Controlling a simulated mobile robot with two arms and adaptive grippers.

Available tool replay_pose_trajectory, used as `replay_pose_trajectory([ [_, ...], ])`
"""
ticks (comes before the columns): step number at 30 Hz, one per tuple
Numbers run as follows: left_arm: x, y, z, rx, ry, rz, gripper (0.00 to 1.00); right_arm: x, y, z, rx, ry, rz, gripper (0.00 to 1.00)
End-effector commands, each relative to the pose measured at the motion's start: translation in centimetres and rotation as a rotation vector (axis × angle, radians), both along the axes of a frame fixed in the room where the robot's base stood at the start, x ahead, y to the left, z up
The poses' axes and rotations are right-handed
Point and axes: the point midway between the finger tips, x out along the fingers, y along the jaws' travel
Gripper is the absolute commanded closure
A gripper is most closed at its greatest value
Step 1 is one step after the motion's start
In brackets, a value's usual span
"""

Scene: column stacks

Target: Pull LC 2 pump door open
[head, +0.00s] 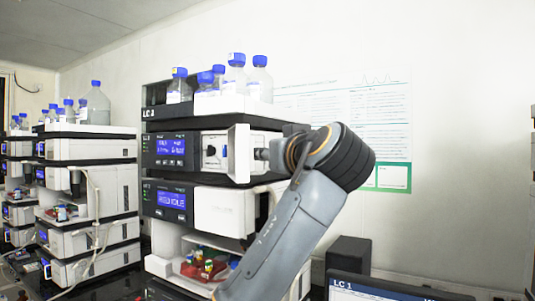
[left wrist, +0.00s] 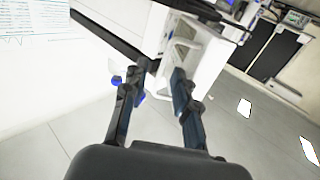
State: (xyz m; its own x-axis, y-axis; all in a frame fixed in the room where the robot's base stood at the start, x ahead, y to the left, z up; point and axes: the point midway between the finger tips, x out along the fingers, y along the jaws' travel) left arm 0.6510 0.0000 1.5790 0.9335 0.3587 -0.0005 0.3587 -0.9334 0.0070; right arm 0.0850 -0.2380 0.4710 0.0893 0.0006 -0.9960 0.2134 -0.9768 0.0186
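The LC 2 stack stands in the middle of the head view, with its label (head: 152,114) at the top left. Its pump module (head: 172,147) has a lit blue display. The white pump door (head: 239,153) stands out from the front, and part of the recess (head: 212,150) shows to its left. My left gripper (head: 262,155) is at the right side of the door, its fingers mostly hidden there. In the left wrist view, the fingers (left wrist: 160,72) are apart, with a white slotted panel (left wrist: 182,45) just beyond the tips. Contact cannot be told. My right gripper is not in view.
Blue-capped bottles (head: 236,75) stand on top of the stack. Below the pump is another module (head: 222,211) with a display, then an open bay with a red tray (head: 205,270). Other stacks (head: 90,200) stand left. A monitor (head: 375,289) is at lower right.

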Motion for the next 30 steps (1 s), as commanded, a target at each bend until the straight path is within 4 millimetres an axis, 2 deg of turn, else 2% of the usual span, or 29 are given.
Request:
replay_pose_trajectory([
  [9, -6.4, -2.3, 0.1, 0.001, -0.005, 0.0, 0.71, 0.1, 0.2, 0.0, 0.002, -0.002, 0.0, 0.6],
  [15, -8.8, -3.2, 0.1, 0.0, -0.004, 0.001, 0.71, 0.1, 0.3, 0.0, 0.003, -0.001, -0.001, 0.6],
  [30, -9.4, -3.4, 0.0, -0.001, -0.001, 0.002, 0.71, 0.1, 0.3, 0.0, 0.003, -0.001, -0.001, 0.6],
])
